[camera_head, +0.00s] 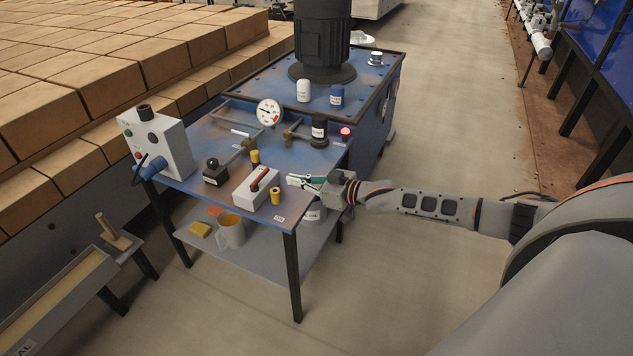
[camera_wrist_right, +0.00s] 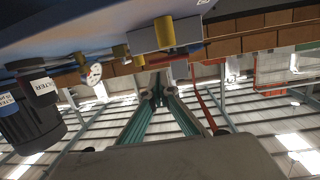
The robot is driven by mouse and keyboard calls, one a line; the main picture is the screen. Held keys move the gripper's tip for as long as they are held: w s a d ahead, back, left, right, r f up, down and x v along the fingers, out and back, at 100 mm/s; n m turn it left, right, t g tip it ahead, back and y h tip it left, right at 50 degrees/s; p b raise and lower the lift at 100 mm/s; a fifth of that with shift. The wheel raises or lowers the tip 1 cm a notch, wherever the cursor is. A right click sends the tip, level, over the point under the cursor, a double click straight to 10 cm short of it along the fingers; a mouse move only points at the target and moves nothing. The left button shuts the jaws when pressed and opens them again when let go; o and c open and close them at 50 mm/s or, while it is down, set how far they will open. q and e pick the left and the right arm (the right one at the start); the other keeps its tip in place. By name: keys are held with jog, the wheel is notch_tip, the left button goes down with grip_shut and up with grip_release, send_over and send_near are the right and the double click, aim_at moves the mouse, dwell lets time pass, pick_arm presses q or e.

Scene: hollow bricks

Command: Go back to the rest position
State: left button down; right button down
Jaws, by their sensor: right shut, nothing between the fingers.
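My right gripper (camera_head: 290,180) reaches in from the right at the right edge of the blue work table (camera_head: 210,145). Its teal fingers point left, towards a grey box with a red handle (camera_head: 250,197) and a small yellow cylinder (camera_head: 276,199). In the right wrist view the two fingers (camera_wrist_right: 157,88) come together at their tips with nothing between them. That view is upside down, with the table at its top. My left gripper shows in neither view.
On the table stand a grey control box (camera_head: 172,148), a gauge (camera_head: 268,112), a black-knobbed box (camera_head: 215,174) and a red button (camera_head: 345,132). A mug (camera_head: 231,232) sits on the lower shelf. Stacked bricks (camera_head: 80,110) fill the left. The floor (camera_head: 430,130) behind my arm is clear.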

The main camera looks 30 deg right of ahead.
jog(key=shift+p+v, duration=0.3)
jog(key=shift+v, duration=2.4)
jog(key=s+a+f+g+p, duration=0.1)
jog(key=s+a+f, duration=0.4)
jog(key=s+a, duration=0.25)
jog(key=s+a+f+p, duration=0.1)
jog(key=s+a+f, duration=0.4)
jog(key=s+a, duration=0.3)
jog(key=s+f+g+h+p, duration=0.1)
jog(key=s+f+h, duration=0.1)
jog(key=s, duration=0.6)
jog(key=s+f+m+g+h+p, duration=0.1)
jog(key=s+f+h, duration=0.1)
jog(key=s, duration=0.6)
jog(key=shift+a+f+h, duration=0.2)
jog(key=shift+f+h, duration=0.15)
jog(key=shift+h, duration=0.15)
jog(key=shift+s, duration=0.15)
jog(key=shift+a, duration=0.1)
